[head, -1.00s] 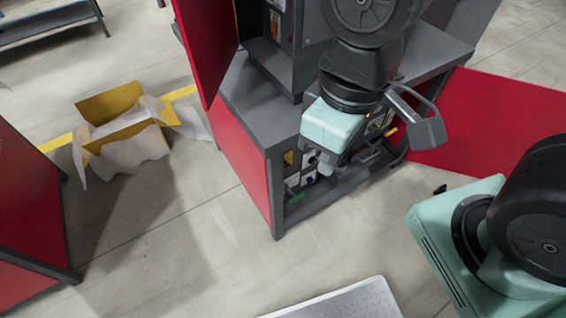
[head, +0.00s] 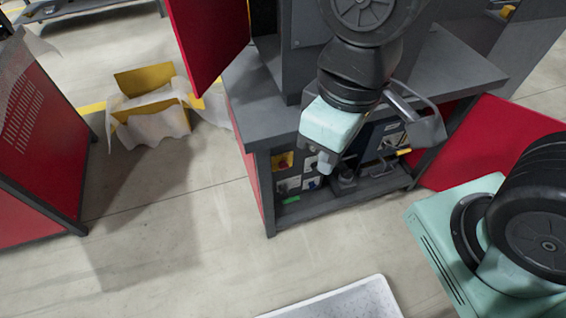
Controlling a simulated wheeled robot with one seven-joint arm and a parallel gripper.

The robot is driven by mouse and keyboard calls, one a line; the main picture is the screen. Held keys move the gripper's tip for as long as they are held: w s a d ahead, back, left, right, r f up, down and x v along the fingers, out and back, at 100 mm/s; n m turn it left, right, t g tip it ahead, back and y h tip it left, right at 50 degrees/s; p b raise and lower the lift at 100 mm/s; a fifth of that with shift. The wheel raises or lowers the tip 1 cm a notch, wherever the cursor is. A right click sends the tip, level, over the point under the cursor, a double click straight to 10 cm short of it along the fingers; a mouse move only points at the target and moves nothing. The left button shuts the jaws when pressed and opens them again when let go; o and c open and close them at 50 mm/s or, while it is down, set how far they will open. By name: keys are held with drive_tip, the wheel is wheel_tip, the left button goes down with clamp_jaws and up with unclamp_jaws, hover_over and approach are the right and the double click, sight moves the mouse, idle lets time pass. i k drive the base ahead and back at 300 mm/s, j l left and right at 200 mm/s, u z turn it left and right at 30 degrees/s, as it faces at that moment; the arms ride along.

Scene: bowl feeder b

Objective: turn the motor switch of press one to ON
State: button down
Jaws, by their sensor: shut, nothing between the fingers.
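A grey bench with red sides, probably press one (head: 258,110), stands in front of me. In its lower front is a group of small switch panels. One carries a red knob on a yellow plate (head: 283,161). Below it is a white-faced switch panel (head: 289,185), and to its right another panel with a blue knob (head: 311,183). I cannot tell which is the motor switch or read its position. My mint-green gripper (head: 324,167) is shut and empty, pointing down in front of the panels, and covers part of them. I cannot tell whether it touches any.
A blue control box (head: 382,142) sits to the right in the bench. A red door panel (head: 208,40) hangs open at upper left. A red cabinet (head: 35,150) stands at left, and a yellow box with white wrapping (head: 150,105) on the floor.

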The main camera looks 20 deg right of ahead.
sight(283, 165)
drive_tip(key=i+j, duration=0.1)
drive_tip(key=j, duration=0.7)
drive_tip(key=z, duration=0.4)
drive_tip(key=j+z, duration=0.15)
drive_tip(key=z, duration=0.65)
drive_tip(key=j+z, duration=0.15)
drive_tip(key=z, duration=0.25)
